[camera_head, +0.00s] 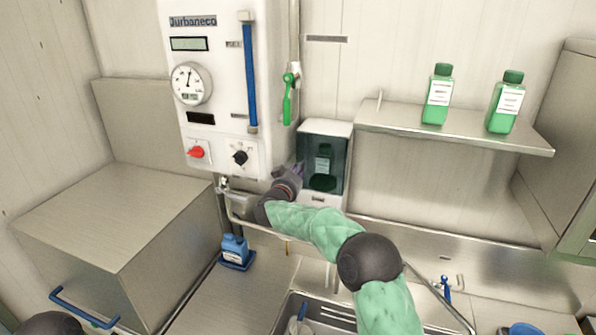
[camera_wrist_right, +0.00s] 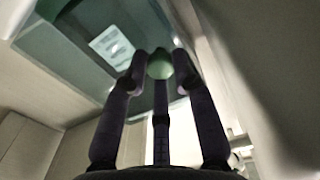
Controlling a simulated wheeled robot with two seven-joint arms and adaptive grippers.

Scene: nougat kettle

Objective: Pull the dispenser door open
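The dispenser is a white wall box (camera_head: 326,127) with a dark see-through front door (camera_head: 340,160). The door looks closed. A green bottle (camera_head: 323,160) with a pale label shows behind it. My right gripper (camera_head: 297,170) is at the door's left edge, fingers pointing up and toward the box; contact cannot be told. In the right wrist view, its dark fingers (camera_wrist_right: 160,68) stand apart with no clear object gripped. A green rounded shape shows at their tips, and the teal door pane (camera_wrist_right: 75,35) with a pale label lies beyond. My left gripper is not in view.
A white control panel (camera_head: 215,110) with gauge and knobs hangs left of the dispenser. A shelf (camera_head: 450,128) with two green bottles is at right. A sink (camera_head: 315,312) and a blue bottle (camera_head: 234,248) are below.

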